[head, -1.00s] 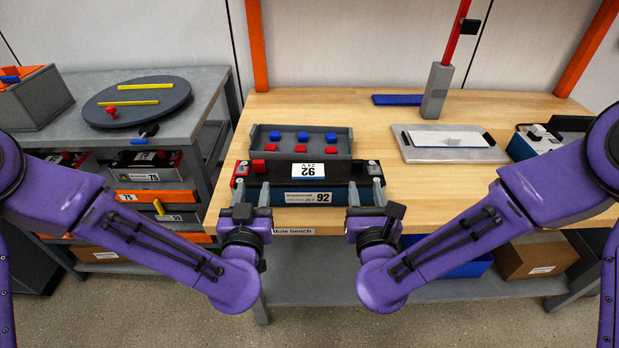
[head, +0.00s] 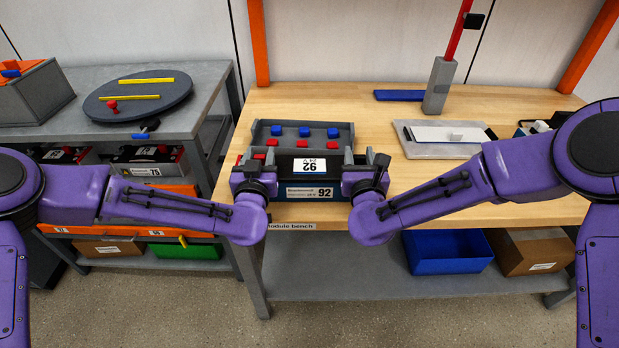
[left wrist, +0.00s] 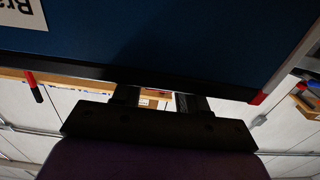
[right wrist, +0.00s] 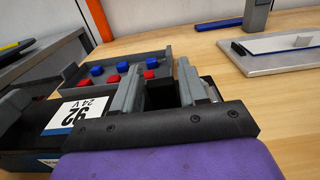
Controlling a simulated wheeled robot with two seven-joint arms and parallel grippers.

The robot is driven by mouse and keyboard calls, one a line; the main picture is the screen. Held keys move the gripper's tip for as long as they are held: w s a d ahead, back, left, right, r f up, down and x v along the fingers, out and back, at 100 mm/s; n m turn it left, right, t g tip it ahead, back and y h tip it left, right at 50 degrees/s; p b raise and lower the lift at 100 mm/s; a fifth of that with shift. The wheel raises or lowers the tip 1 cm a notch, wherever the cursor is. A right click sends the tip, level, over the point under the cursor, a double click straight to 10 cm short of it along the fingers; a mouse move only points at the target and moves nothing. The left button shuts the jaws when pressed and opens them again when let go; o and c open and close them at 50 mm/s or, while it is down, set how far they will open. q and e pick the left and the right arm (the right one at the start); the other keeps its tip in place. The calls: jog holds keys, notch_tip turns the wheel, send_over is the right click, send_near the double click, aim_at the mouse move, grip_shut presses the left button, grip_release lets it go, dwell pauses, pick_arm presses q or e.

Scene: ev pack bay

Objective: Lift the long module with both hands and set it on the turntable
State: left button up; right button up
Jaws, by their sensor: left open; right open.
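The long module (head: 305,193), dark with a blue front face and white "92" labels, lies on the wooden bench. Its top label shows in the right wrist view (right wrist: 78,112); a blue face (left wrist: 150,35) fills much of the left wrist view. My left gripper (head: 250,160) is open at the module's left end. My right gripper (head: 364,160) is open at its right end; in the right wrist view its fingers (right wrist: 160,88) stand apart, around or just above the black end. Grippers hide both ends. The turntable (head: 150,109), a dark disc with two yellow strips and a red knob, sits on the grey table.
A grey tray (head: 262,135) with blue and red pieces stands right behind the module. A red post in a grey block (head: 437,85), a blue strip (head: 398,95) and a pale plate (head: 425,152) are further right. A grey bin (head: 40,100) stands left of the turntable.

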pick_arm(q)
grip_shut()
pick_arm(e)
grip_shut()
dwell(1.1)
